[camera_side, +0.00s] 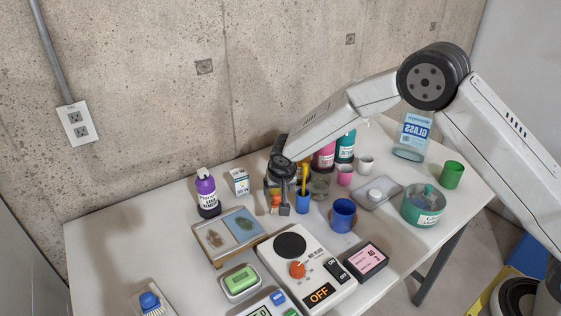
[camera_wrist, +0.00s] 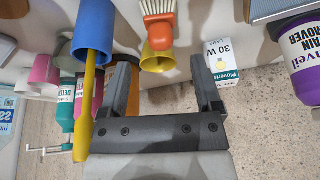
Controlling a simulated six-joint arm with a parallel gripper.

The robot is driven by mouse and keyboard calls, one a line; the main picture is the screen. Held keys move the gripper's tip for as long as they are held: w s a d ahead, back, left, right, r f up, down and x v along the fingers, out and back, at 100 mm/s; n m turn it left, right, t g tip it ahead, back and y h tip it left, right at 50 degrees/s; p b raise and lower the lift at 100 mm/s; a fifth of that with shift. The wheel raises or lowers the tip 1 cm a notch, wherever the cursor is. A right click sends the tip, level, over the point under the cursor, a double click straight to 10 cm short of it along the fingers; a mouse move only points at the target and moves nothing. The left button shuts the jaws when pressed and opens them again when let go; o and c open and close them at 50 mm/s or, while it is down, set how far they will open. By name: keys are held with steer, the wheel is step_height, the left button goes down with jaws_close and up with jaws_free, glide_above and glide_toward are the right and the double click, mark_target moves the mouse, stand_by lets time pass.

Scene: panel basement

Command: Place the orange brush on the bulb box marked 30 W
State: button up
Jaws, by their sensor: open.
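In the wrist view, the orange brush (camera_wrist: 158,34) has pale bristles and an orange handle end. It shows just beyond the gap between my fingers. My gripper (camera_wrist: 163,64) is open and empty, with a finger to each side. In the side view, my gripper (camera_side: 279,206) points down over the table, and a small orange part of the brush (camera_side: 275,201) shows among the fingers. The white bulb box marked 30 W (camera_wrist: 222,62) is by the right finger in the wrist view. In the side view the bulb box (camera_side: 239,181) stands left of my gripper.
A blue cup (camera_side: 302,205) holding a yellow-handled tool stands close to my gripper. A purple bottle (camera_side: 207,194) stands left of the bulb box. A tray (camera_side: 215,256) and a hot plate (camera_side: 322,268) lie in front. A yellow object (camera_wrist: 155,57) is partly hidden behind the brush.

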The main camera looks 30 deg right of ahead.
mark_target(277, 195)
steer(key=shift+f, duration=0.15)
steer(key=shift+x, duration=2.5)
steer(key=shift+a, duration=0.1)
jaws_close()
step_height(277, 195, up, 2)
steer(key=shift+r, duration=0.1)
steer(key=s+d+r, duration=0.1)
steer(key=s+r, duration=0.9)
steer(key=s, duration=0.3)
steer(key=shift+s+d+r, duration=0.4)
